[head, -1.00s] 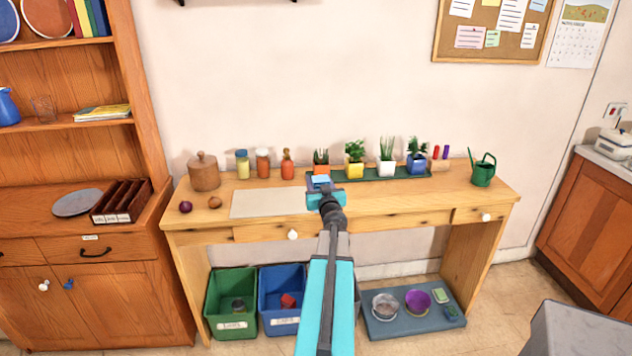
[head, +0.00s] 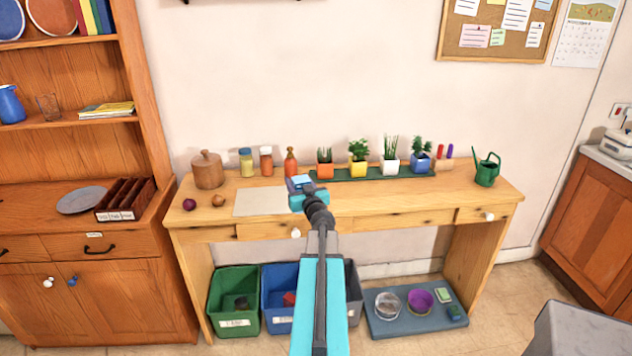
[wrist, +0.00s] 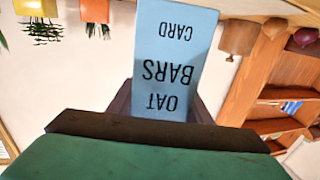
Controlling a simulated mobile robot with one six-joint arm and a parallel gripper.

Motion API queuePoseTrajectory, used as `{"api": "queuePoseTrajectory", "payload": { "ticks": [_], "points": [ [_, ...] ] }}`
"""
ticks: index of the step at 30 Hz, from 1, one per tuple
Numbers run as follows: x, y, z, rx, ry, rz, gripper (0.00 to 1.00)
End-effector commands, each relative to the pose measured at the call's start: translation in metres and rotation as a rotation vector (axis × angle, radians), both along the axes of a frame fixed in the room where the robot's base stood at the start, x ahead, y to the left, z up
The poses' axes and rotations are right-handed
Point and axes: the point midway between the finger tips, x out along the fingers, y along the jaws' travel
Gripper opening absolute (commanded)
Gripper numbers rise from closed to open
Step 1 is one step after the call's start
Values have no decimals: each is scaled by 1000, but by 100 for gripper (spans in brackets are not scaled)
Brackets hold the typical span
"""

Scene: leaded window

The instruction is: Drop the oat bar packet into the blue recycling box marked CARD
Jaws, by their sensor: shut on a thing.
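My gripper (head: 301,188) is shut on the oat bar packet, a light blue box (wrist: 172,60) printed OAT BARS and CARD, seen upside down in the wrist view. In the head view the packet (head: 300,180) shows small at the arm's end, in front of the table's back row; its exact height is hard to tell. The blue recycling box (head: 279,272) stands on the floor under the table, left of my arm, with a red item inside. My arm hides its right part, and its label is too small to read surely.
A green box (head: 236,275) stands left of the blue one, and a grey box (head: 354,290) right, partly behind my arm. The wooden table (head: 400,200) overhangs them. A pale mat (head: 262,202) lies on it. Pots stand on a green tray (head: 345,175). Bowls sit on a floor mat (head: 390,327).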

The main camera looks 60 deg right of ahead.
Motion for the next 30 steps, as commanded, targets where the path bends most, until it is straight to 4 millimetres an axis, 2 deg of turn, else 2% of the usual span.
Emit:
{"api": "queuePoseTrajectory", "payload": {
  "ticks": [1, 6, 15, 24, 30],
  "points": [
    [15, 16, 0, -1, 1, 40, 24],
    [60, 65, -1, 0, 0, 171, 24],
    [127, 162, -3, -1, 1, 406, 24],
    [175, 267, -8, 0, 0, 647, 24],
    [196, 342, -13, 0, 1, 813, 24]
  ]
}}
